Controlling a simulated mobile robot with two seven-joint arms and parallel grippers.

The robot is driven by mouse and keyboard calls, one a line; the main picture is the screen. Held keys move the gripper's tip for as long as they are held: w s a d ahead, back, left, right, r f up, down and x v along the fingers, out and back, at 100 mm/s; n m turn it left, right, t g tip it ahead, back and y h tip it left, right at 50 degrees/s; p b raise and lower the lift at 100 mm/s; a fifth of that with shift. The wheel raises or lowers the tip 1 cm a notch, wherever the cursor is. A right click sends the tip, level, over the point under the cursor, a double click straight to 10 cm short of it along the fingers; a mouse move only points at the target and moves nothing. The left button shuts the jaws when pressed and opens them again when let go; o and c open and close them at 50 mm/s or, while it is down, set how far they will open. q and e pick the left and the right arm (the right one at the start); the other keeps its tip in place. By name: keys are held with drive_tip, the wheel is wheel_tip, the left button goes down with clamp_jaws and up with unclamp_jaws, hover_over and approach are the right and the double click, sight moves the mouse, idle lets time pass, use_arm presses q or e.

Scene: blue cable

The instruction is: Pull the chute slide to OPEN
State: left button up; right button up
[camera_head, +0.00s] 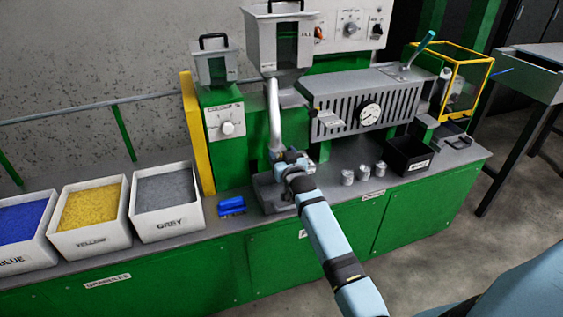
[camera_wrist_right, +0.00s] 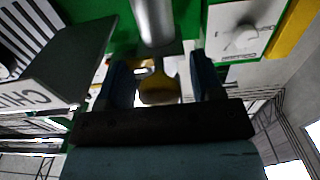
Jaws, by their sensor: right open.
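My right gripper (camera_head: 290,163) is at the foot of the upright grey pipe (camera_head: 273,112), over the bench. In the right wrist view my right gripper (camera_wrist_right: 160,85) has its two dark blue fingers apart. A dull yellow rounded piece (camera_wrist_right: 157,88) shows between them; I cannot tell whether it is the chute slide's handle or whether the fingers touch it. The pipe (camera_wrist_right: 153,22) shows just beyond. A tilted plate (camera_wrist_right: 62,70) with partly cut-off lettering starting "CH" is left of the fingers. The slide and its position are not clear in the head view. My left gripper is not in view.
White bins of blue (camera_head: 24,220), yellow (camera_head: 92,208) and grey (camera_head: 166,190) granules stand left. A blue object (camera_head: 231,206) lies near the gripper. Small metal cups (camera_head: 363,173) and a black bin (camera_head: 407,155) stand right. A slotted panel with a gauge (camera_head: 369,114) is behind.

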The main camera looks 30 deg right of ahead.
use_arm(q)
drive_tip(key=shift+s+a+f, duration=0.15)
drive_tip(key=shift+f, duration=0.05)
use_arm(e)
drive_tip(key=shift+w, duration=0.2)
drive_tip(key=c, duration=0.9)
use_arm(q)
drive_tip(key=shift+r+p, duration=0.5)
drive_tip(key=shift+p, duration=0.95)
use_arm(e)
drive_tip(key=shift+v, duration=2.1)
drive_tip(key=shift+c, duration=0.2)
